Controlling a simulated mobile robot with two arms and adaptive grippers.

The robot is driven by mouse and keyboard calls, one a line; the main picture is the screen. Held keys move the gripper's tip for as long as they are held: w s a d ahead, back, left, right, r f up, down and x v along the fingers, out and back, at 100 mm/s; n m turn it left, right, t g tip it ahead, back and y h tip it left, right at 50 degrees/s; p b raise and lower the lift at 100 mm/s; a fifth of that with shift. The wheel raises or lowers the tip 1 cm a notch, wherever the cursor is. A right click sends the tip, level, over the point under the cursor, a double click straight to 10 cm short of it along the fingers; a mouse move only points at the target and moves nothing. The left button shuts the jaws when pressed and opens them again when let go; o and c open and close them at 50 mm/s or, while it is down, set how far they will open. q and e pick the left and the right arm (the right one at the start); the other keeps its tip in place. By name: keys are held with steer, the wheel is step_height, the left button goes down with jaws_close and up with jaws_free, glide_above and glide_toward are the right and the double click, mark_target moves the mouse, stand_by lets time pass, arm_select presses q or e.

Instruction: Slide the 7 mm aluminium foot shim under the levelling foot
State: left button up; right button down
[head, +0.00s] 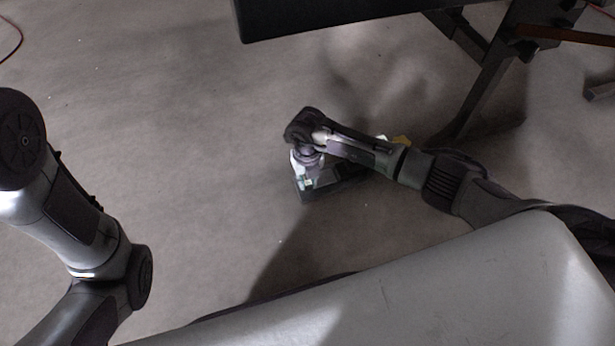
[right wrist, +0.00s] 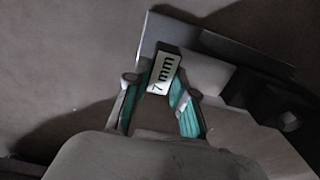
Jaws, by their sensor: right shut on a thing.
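My right gripper (right wrist: 160,100), with teal finger pads, is shut on a dark block with a white "7 mm" label (right wrist: 163,74), the marked part of the 7 mm foot shim. Flat grey metal (right wrist: 205,70) shows just beyond the block; I cannot tell whether it is joined to it. In the head view my right gripper (head: 306,172) is low near the floor, partly hidden by its own wrist. I cannot make out the levelling foot for certain in either view. My left arm shows at the left, but its gripper is out of view.
A dark, low tray-like thing (head: 335,186) lies on the floor by my right gripper, partly under the arm. A dark angular part (right wrist: 272,100) is right of the shim in the wrist view. A dark conveyor frame (head: 490,85) stands at upper right.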

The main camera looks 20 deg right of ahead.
steer(key=shift+f, duration=0.55)
stand_by(0.4)
steer(key=shift+d, duration=0.1)
steer(key=shift+d, duration=0.65)
steer(key=c, duration=0.9)
jaws_free()
step_height(320, 180, up, 12)
